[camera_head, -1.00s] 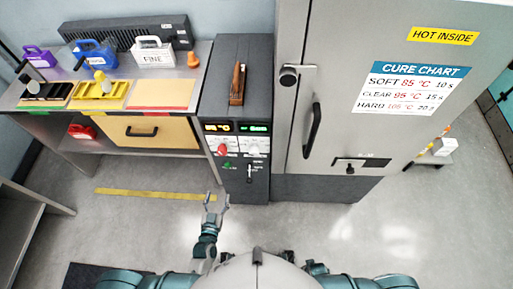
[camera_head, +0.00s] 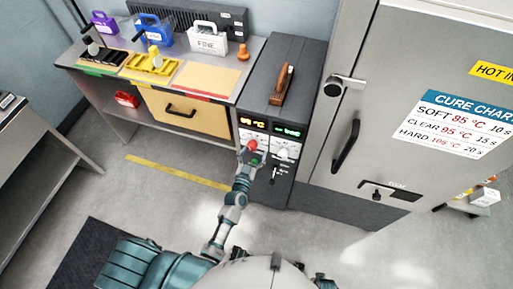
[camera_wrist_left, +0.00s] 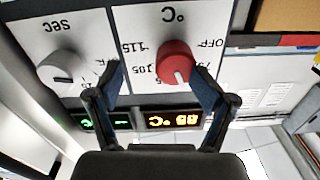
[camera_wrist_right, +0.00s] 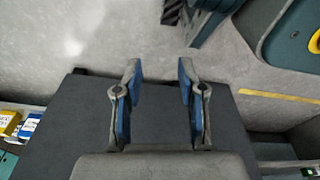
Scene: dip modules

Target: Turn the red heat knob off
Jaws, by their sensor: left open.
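The red heat knob (camera_head: 251,145) is on the front panel of the dark control unit. In the left wrist view the knob (camera_wrist_left: 175,62) appears upside down. Its pale mark points toward the picture's bottom, among the temperature numbers and away from the OFF label (camera_wrist_left: 210,43). My left gripper (camera_head: 248,158) is at the panel, just in front of the knob. Its fingers (camera_wrist_left: 158,72) are open on either side of the knob, the right-hand finger closer; I cannot tell whether it touches. My right gripper (camera_wrist_right: 158,68) is open and empty, out of the head view.
A grey SEC knob (camera_wrist_left: 62,70) sits beside the red one. Lit displays (camera_head: 252,122) are above the knobs. The cure oven door (camera_head: 385,110) stands right of the unit. A workbench (camera_head: 225,82) with trays and cases is to the left. The floor in front is clear.

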